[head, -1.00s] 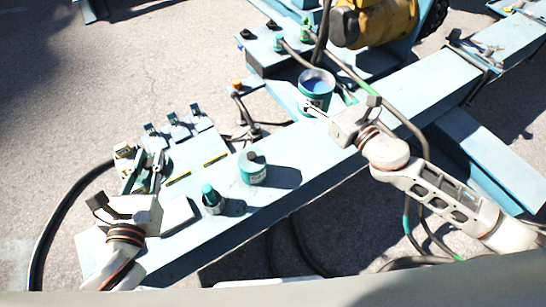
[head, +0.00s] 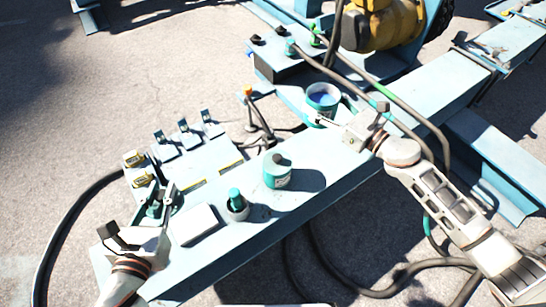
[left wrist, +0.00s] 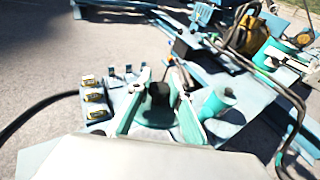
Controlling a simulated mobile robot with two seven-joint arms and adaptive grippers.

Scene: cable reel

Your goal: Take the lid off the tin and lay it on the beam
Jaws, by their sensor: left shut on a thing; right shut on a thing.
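The open tin (head: 322,98) stands beyond the beam's far edge in the head view, teal and white outside and blue inside. My right gripper (head: 326,121) is shut on its near side. My left gripper (head: 163,200) is shut on a dark green piece with a dark knob, apparently the lid (head: 153,212), near the beam's left end. The lid also shows between the fingers in the left wrist view (left wrist: 158,95). The fingers hide part of it, and I cannot tell whether it touches the beam (head: 345,172).
On the beam are a grey pad (head: 195,225), a teal-capped bottle (head: 236,206) and a teal canister (head: 277,174). A panel with several clamps (head: 190,165) lies behind. Dark cables (head: 62,220) loop around. Bare beam lies right of the canister.

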